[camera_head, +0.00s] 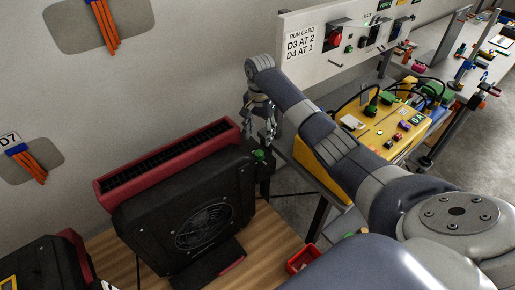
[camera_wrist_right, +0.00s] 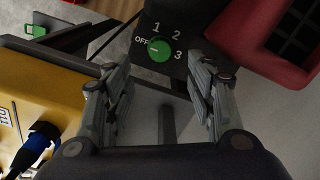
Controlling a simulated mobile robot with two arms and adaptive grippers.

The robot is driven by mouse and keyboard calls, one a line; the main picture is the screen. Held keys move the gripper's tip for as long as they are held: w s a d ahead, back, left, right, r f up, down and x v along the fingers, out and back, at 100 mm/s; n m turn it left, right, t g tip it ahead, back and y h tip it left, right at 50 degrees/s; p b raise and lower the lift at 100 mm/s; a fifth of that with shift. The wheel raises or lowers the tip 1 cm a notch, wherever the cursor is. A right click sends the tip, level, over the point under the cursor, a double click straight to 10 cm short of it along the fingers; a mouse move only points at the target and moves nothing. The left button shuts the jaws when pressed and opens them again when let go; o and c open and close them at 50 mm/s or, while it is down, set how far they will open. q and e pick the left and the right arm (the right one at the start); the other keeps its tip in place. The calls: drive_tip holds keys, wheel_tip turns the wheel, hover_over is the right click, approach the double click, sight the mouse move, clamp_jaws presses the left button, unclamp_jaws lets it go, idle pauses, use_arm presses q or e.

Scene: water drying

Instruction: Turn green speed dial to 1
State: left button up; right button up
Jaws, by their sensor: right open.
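The green speed dial (camera_wrist_right: 159,50) sits on a black panel marked OFF, 1, 2 and 3 in the right wrist view. Its small pale mark appears to point left towards OFF. In the head view the dial (camera_head: 259,156) shows at the right side of the black and red blower (camera_head: 190,205). My right gripper (camera_head: 259,128) is just above and beside the dial. In the right wrist view its two fingers (camera_wrist_right: 160,82) are spread wide, with the dial ahead between them and nothing held. My left gripper is not in view.
A yellow control box (camera_head: 385,125) with cables stands to the right of my right arm. A white panel (camera_head: 345,50) at the back carries a run card. A small red bin (camera_head: 302,260) is at the wooden surface's edge. Another black unit (camera_head: 45,265) is at lower left.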

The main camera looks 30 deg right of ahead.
sight(259, 153)
wheel_tip(259, 153, down, 9)
drive_tip(key=shift+r, duration=0.1)
idle(0.3)
drive_tip(key=shift+c, duration=0.6)
drive_tip(key=c, duration=0.9)
